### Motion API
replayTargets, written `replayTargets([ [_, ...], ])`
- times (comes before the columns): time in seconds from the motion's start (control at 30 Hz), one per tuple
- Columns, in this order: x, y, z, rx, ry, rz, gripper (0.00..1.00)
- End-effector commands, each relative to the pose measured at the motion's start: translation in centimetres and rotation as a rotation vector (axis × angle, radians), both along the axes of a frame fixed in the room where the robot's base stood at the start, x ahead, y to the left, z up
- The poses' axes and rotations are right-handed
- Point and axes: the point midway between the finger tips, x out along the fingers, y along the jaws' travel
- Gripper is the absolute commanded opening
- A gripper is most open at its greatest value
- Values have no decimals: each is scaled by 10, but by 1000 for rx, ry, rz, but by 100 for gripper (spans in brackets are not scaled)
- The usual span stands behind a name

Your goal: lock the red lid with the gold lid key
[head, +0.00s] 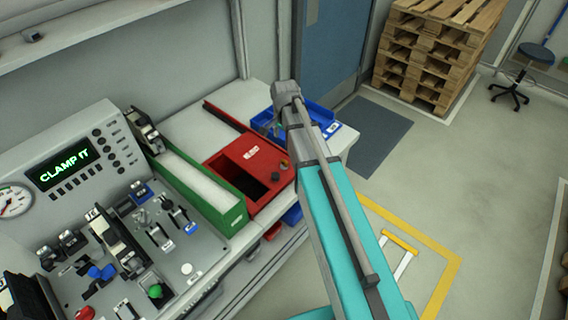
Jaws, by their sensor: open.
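The red lid (262,156) has a white label and is part of a red box on the bench. A dark opening shows beside it at the box's near left. A small black knob (275,177) and a small gold-orange spot (284,163) sit at the box's right side, close to my arm. I cannot tell whether the gold-orange spot is the lid key. My arm reaches up from the bottom right past the box's right side. I cannot make out my gripper; it seems hidden behind my arm.
A green-sided bin (226,219) stands left of the red box. A blue tray (321,113) with small items lies behind my arm. A control panel (92,177) reading "CLAMP IT" is at left. Stacked pallets (432,54) stand at the back; the right floor is mostly clear.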

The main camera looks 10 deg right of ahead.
Motion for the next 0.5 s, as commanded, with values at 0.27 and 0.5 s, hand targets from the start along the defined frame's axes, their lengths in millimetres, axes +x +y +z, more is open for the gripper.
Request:
replayTargets([
  [0.27,0,1,-25,0,0,1,86],
  [0.5,0,1,-43,0,0,1,86],
])
